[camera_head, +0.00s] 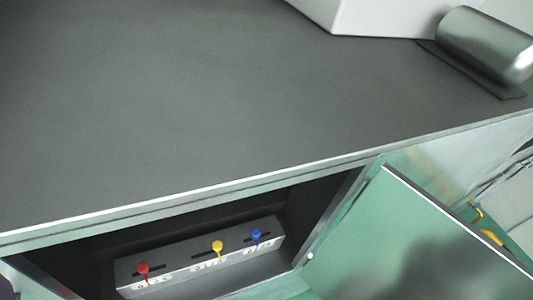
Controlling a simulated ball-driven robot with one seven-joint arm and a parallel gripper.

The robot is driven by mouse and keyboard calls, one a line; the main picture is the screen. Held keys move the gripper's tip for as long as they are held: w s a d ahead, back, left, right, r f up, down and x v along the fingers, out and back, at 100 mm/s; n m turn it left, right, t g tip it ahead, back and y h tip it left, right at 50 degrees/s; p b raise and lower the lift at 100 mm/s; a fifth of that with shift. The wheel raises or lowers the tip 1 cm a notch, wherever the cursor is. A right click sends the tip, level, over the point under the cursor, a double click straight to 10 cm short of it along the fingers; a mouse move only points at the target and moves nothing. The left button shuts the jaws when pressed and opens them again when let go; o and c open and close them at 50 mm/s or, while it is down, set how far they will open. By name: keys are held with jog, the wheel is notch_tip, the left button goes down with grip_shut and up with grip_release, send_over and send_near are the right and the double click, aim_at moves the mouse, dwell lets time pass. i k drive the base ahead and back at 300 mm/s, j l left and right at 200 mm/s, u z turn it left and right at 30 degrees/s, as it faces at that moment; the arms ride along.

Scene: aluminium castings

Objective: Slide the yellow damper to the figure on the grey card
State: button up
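The yellow damper (217,246) is a round knob on a short stem. It stands in a slot of a grey block (185,262) inside an open compartment under the bench, at the bottom of the view. I cannot make out a grey card. My gripper is not in view.
The dark bench top (200,100) is wide and mostly clear, with its pale front edge above the compartment. A green door (420,235) stands open right of the opening. A metal cylinder (485,45) and a white box (380,15) are at the back right.

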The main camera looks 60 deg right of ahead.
aim_at(218, 244)
jog(key=k+j+z, duration=0.15)
jog(key=z, duration=0.25)
jog(key=k+j+z, duration=0.1)
jog(key=k+z, duration=0.25)
jog(key=i+u, duration=0.1)
jog(key=u, duration=0.3)
jog(key=z, duration=0.4)
